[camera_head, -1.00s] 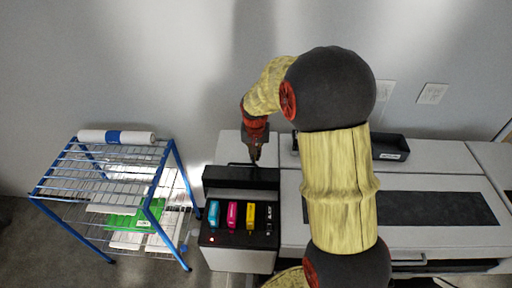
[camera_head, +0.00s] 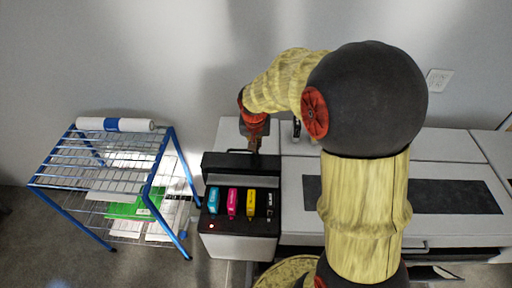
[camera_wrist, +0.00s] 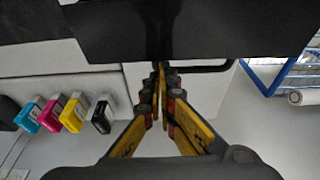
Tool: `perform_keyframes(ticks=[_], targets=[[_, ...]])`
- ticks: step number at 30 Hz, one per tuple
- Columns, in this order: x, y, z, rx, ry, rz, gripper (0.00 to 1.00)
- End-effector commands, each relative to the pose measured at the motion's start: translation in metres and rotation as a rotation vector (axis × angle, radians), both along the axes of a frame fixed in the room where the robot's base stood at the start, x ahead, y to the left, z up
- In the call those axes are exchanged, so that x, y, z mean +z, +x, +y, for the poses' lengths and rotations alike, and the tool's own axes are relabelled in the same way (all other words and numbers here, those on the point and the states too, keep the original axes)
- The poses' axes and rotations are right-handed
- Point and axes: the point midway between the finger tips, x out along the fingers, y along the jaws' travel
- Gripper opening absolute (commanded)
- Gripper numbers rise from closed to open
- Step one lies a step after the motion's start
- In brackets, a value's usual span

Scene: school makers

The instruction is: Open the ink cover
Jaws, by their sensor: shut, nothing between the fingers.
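The ink cover (camera_head: 241,164) is a dark panel standing raised behind the ink bay at the left end of the large printer. A thin dark handle (camera_head: 239,151) shows at its top edge. Cyan, magenta, yellow and black ink cartridges (camera_head: 232,202) are exposed in front of it. My gripper (camera_head: 254,148) is at the cover's back top edge, pointing down. In the wrist view my gripper (camera_wrist: 160,70) is shut and empty, its fingertips close to the dark cover (camera_wrist: 100,30) and beside the handle (camera_wrist: 207,69). I cannot tell whether they touch.
A blue wire rack (camera_head: 110,180) with a white roll (camera_head: 115,124) on top stands left of the printer (camera_head: 455,160). The wall is close behind. My arm hides part of the printer's middle.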

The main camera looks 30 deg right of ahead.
Motion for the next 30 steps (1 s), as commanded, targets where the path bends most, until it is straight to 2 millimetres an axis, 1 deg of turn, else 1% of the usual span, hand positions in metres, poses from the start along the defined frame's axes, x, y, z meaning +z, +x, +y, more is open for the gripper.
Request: perform_keyframes(ticks=[3,6,17,20,23,25,30], targets=[[0.004,-0.009,0.006,0.002,-0.003,-0.002,0.0],[0.006,-0.013,0.008,0.002,-0.001,0.001,0.0],[0.008,-0.013,0.009,0.001,-0.002,0.0,0.0],[0.011,-0.014,0.009,0.001,-0.002,-0.001,0.0],[0.021,-0.015,0.01,0.0,-0.002,-0.005,0.0],[0.032,-0.017,0.012,0.0,-0.003,-0.006,0.0],[0.066,-0.026,0.017,0.001,-0.003,-0.005,0.0]])
